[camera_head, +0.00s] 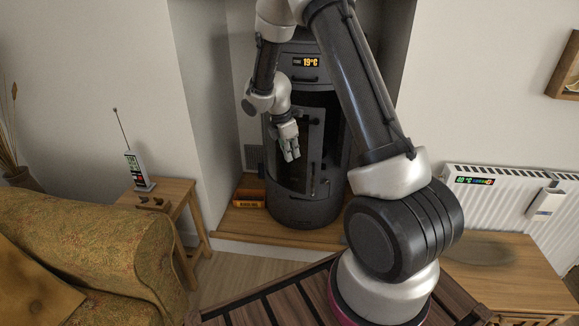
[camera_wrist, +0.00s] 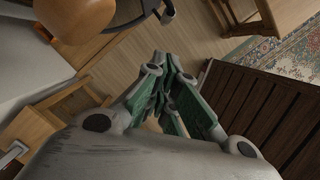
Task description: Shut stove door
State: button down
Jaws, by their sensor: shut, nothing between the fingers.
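The dark cylindrical stove (camera_head: 303,212) stands in the alcove in the head view, with a lit 19°C display near its top. Its door (camera_head: 316,135) is a dark framed panel on the front; it looks swung out from the dark opening, but my arm and gripper cover part of it, so how far is hard to tell. My gripper (camera_head: 291,158) is in front of the stove, beside the left part of the door. Whether it touches the door cannot be told. In the wrist view my gripper (camera_wrist: 160,72) has its fingers together and empty. The stove is not recognisable there.
An orange box (camera_head: 250,198) sits left of the stove on the wooden hearth. A side table (camera_head: 172,192) with a phone (camera_head: 139,172) and a patterned sofa (camera_head: 90,250) are left. A radiator (camera_head: 510,195) and wooden bench (camera_head: 510,275) are right. A slatted dark wood surface (camera_head: 270,305) is in front.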

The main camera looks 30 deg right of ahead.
jog(key=d+x, duration=0.1)
jog(key=x, duration=1.1)
jog(key=shift+d, duration=0.4)
jog(key=shift+w+r, duration=0.1)
